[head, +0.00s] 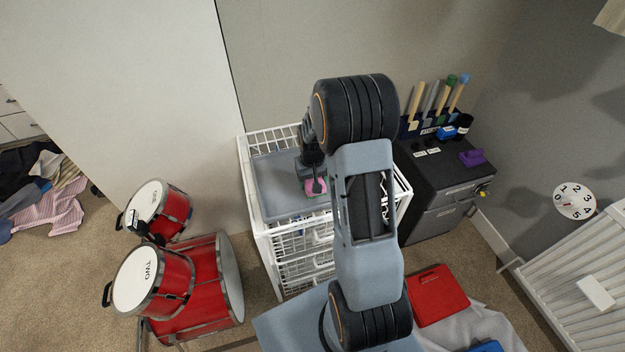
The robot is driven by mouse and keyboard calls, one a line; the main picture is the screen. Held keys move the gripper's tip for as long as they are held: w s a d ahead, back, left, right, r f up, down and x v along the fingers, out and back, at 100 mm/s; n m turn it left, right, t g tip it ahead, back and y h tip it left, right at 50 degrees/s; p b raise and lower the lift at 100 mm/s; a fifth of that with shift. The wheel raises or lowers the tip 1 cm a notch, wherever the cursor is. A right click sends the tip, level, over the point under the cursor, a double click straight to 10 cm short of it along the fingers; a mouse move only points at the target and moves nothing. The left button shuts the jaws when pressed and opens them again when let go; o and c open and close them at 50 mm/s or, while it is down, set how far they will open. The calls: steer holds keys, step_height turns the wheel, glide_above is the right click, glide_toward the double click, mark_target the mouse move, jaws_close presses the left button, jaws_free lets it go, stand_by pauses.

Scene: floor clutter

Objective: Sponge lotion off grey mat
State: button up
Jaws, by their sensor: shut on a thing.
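The grey mat (275,192) lies on top of a white wire basket unit (256,226) in the middle of the head view. My gripper (313,177) points down over the right part of the mat and is shut on a pink sponge (317,187). The sponge is at or just above the mat; I cannot tell whether it touches. My arm hides the mat's right side. I cannot make out any lotion on the part of the mat that shows.
A dark cabinet (437,180) with upright handled tools (437,102) and a purple item (472,157) stands to the right. Red drums (207,290) stand at the left. A red case (438,295) lies at the lower right, near a white radiator (572,275).

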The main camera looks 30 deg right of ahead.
steer(key=shift+w+a, duration=0.2)
steer(key=shift+a, duration=1.05)
steer(key=shift+a+r+p, duration=0.2)
steer(key=shift+r+p, duration=0.05)
steer(key=shift+p, duration=0.1)
step_height(320, 180, up, 2)
steer(key=shift+r+p, duration=0.25)
steer(key=shift+p, duration=0.4)
steer(key=shift+r+p, duration=1.9)
steer(key=shift+r, duration=0.65)
steer(key=shift+f, duration=0.1)
